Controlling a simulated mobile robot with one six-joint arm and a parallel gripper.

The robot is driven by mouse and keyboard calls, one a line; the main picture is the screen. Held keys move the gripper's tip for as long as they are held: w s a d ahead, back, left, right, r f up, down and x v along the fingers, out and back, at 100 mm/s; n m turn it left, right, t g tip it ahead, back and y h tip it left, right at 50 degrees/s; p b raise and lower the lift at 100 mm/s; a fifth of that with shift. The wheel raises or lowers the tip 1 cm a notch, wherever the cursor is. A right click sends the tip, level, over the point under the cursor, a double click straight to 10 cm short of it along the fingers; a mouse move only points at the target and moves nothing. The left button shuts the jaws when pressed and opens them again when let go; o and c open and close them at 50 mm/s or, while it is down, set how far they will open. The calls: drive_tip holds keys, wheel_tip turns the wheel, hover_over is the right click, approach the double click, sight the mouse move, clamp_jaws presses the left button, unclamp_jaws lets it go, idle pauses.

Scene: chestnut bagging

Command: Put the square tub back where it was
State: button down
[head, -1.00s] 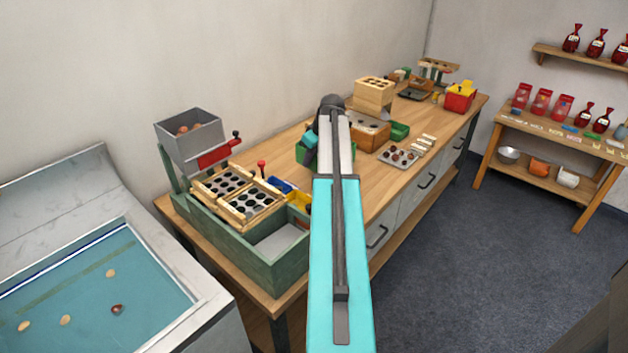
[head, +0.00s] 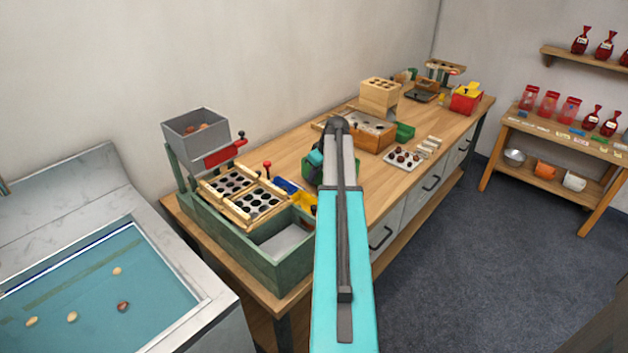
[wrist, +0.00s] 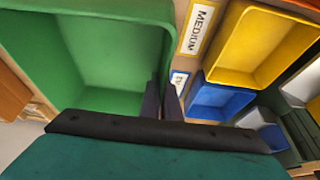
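The square green tub (head: 312,174) is by the bench's front part, just right of the blue and yellow bins, partly hidden by my arm in the head view. In the wrist view the green tub (wrist: 110,50) fills the upper left and looks empty inside. My gripper (wrist: 162,103) has its two dark fingers on either side of the tub's right wall, close together, shut on it. I cannot tell whether the tub's base touches the bench.
A yellow bin (wrist: 262,45) and a blue bin (wrist: 218,98) lie right of the tub, past a MEDIUM label (wrist: 197,30). The green sorting station (head: 250,252) stands left. A smaller green tray (head: 405,131) and a chestnut tray (head: 402,168) stand farther along the bench (head: 375,195).

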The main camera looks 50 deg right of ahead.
drive_tip(key=shift+f, duration=1.05)
drive_tip(key=shift+f, duration=0.15)
drive_tip(key=c, duration=2)
unclamp_jaws()
drive_tip(key=shift+b+v, duration=0.6)
drive_tip(key=shift+v, duration=5.6)
